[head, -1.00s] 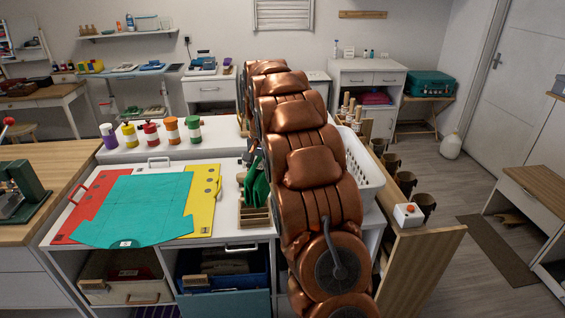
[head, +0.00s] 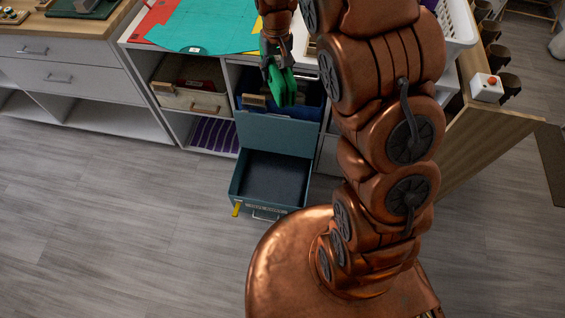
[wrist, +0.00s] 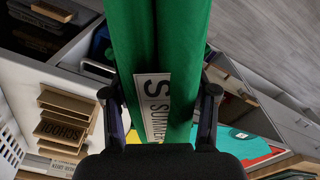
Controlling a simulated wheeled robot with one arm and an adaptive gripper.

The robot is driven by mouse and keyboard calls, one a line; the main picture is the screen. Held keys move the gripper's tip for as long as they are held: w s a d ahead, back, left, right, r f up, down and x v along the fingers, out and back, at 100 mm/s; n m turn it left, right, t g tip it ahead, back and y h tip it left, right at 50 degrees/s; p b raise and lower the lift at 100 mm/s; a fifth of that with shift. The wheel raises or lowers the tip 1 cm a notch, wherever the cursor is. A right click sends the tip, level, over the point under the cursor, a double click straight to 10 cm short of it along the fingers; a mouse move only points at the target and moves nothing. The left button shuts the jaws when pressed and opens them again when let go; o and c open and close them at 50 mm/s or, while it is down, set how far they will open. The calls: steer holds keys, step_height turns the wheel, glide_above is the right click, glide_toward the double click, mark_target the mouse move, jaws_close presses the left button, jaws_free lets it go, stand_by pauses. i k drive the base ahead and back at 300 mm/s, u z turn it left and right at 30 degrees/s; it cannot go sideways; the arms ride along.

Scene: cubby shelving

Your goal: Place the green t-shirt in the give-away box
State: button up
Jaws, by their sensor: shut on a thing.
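The green t-shirt (head: 288,88) is folded into a narrow upright bundle. My gripper (head: 275,60) is shut on it and holds it in front of the shelving's upper middle cubby. In the wrist view the green t-shirt (wrist: 185,60) hangs between my gripper's two fingers (wrist: 160,110), with a white tag reading "S SUMMER". A teal open-topped box (head: 272,180) stands pulled out low on the floor side, below and slightly left of the shirt. It looks empty, and its front label is too small to read. I cannot tell for sure that it is the give-away box.
A blue bin (head: 310,108) with a wooden tag sits in the cubby behind the shirt. A beige bin (head: 195,98) is to its left, with purple striped cloth (head: 215,134) below. My arm fills the right. Open floor lies at left.

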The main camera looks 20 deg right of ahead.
mark_target(273, 189)
steer(key=u, duration=0.05)
steer(key=k, duration=0.35)
steer(key=u, duration=2.45)
steer(key=i, duration=1.2)
steer(key=z, duration=2.2)
